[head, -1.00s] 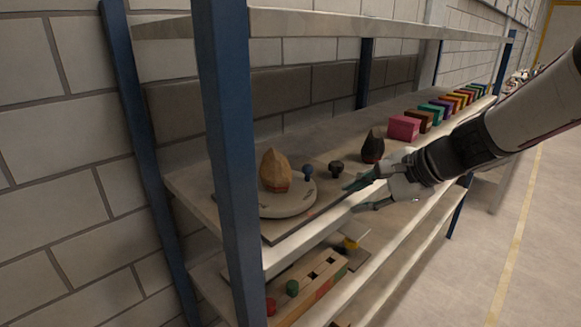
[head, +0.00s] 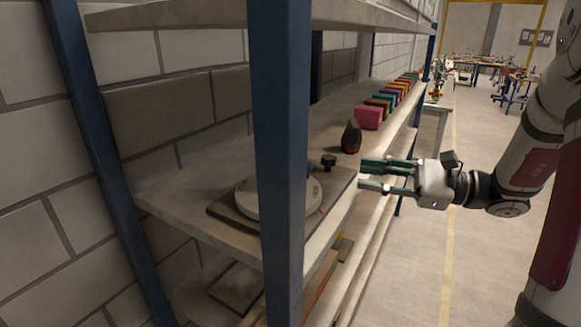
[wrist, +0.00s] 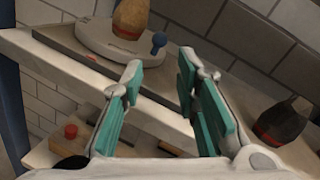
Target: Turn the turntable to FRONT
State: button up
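The turntable (head: 247,203) is a pale round disc on a dark base board on the upper shelf, partly hidden by a blue post in the head view. In the wrist view the turntable (wrist: 105,42) shows lettering on its rim, a wooden pear-shaped piece (wrist: 130,18) on top and a blue knob (wrist: 158,42) at its right side. The lettering is too small to read. My gripper (head: 361,173) is open and empty at the shelf's front edge, right of the turntable and apart from it. Its fingers (wrist: 160,66) are spread below the blue knob in the wrist view.
A blue post (head: 280,150) stands in front of the turntable. A black knob (head: 329,160) and a dark piece with a red base (head: 351,138) stand to its right. Several coloured blocks (head: 368,117) line the shelf behind. A lower shelf holds a red-knobbed wooden board (wrist: 95,125).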

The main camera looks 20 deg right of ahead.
jog(key=p+x, duration=0.1)
jog(key=x, duration=1.2)
jog(key=shift+a+p, duration=0.2)
jog(key=shift+p, duration=0.15)
grip_shut()
